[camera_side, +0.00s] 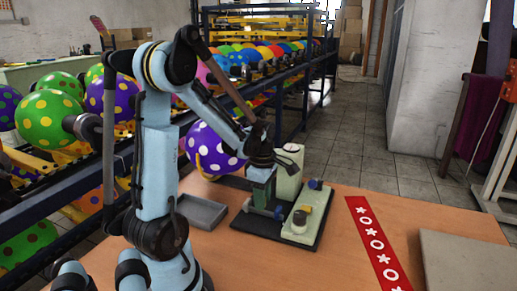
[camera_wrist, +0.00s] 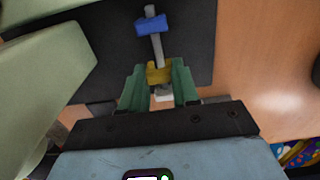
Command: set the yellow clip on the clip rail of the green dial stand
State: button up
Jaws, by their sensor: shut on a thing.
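My gripper (camera_wrist: 160,86) is shut on the yellow clip (camera_wrist: 158,72), which sits between its green fingertips in the wrist view. The clip lies over the near end of a thin grey rail (camera_wrist: 157,48); I cannot tell whether it is seated on it. A blue clip (camera_wrist: 152,25) sits farther along that rail. In the side view my gripper (camera_side: 262,195) points down over the dark base plate (camera_side: 250,224), beside the pale green stand (camera_side: 290,172). The fingers hide the held clip there. Pale green stand parts (camera_wrist: 45,65) also fill the left of the wrist view.
A low pale green block (camera_side: 300,231) with a yellow piece (camera_side: 304,209) and a blue knob (camera_side: 315,184) stands right of my gripper. A grey tray (camera_side: 202,212) lies left. A red patterned strip (camera_side: 376,240) and a grey board (camera_side: 462,262) lie right; bare table separates them from the plate.

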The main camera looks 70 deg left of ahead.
jog(key=shift+f, duration=1)
dwell(0.7)
jog(key=o, duration=1)
notch_tip(320, 180, up, 12)
jog(key=w+d+m+t, duration=0.2)
jog(key=d+m+t, duration=0.5)
jog(key=d+m, duration=1.3)
jog(key=m, duration=0.7)
jog(key=shift+w+f, duration=0.15)
